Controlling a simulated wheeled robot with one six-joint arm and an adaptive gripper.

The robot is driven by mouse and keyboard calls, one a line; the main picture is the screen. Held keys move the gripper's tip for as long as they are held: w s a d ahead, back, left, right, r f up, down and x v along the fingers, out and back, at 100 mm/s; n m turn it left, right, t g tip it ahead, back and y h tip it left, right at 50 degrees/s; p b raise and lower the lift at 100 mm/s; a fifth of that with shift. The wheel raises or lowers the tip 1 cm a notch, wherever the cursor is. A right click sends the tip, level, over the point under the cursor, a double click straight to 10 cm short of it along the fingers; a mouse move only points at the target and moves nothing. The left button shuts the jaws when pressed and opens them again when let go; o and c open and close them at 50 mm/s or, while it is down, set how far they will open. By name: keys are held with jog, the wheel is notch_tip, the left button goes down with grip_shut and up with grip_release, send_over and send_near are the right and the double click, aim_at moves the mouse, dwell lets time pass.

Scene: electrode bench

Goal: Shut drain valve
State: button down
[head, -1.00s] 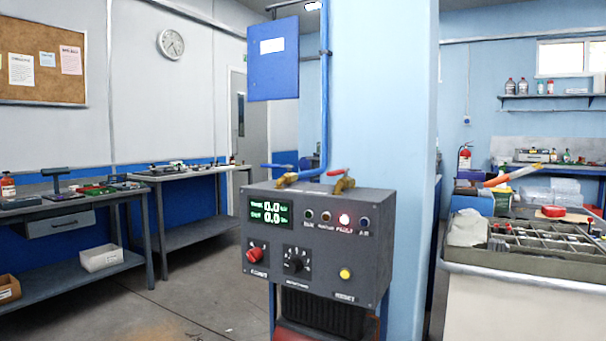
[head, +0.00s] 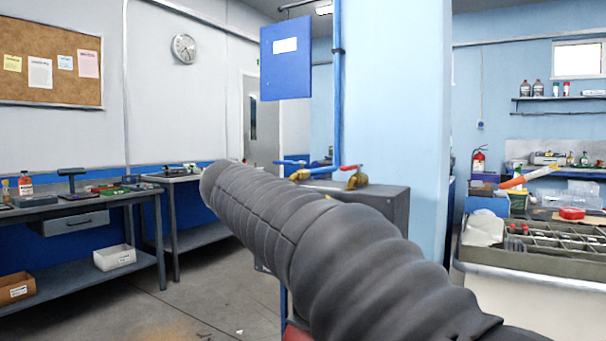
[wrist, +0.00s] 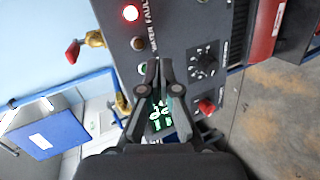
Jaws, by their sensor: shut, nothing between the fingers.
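Two brass valves sit on top of the grey control box (head: 385,197) by the column. The left one has a blue lever (head: 290,162) and the right one a red lever (head: 347,168); both levers look roughly level. I cannot read which is the drain valve. In the wrist view, turned sideways, the red lever (wrist: 72,52) and its brass body (wrist: 95,38) are at the upper left. My gripper (wrist: 159,68) is shut and empty in front of the box's panel, apart from both valves. My arm hides my gripper and most of the panel in the head view.
The panel has a lit red fault lamp (wrist: 130,13), a black dial (wrist: 204,62), a red knob (wrist: 206,106) and a green display (wrist: 160,117). A blue pipe (head: 337,90) runs down the column. A blue cabinet (head: 286,58) hangs above. Benches stand left and right.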

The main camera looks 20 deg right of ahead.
aim_at(352, 167)
jog(key=w+a+r+h, duration=0.2)
jog(key=w+r+h, duration=0.3)
jog(key=w+r, duration=0.2)
notch_tip(352, 167, up, 2)
jog(key=shift+w+a+r+b, duration=0.15)
jog(key=shift+w+a+b, duration=0.2)
jog(key=shift+w+a, duration=0.05)
jog(key=p+x, duration=0.1)
jog(key=x, duration=0.9)
jog(key=shift+d+r, duration=0.15)
jog(key=shift+d, duration=0.05)
jog(key=s+d, duration=0.2)
jog(key=s, duration=0.1)
jog(key=shift+s+t+b, duration=0.1)
jog(key=shift+t+b, duration=0.2)
jog(key=shift+b, duration=0.1)
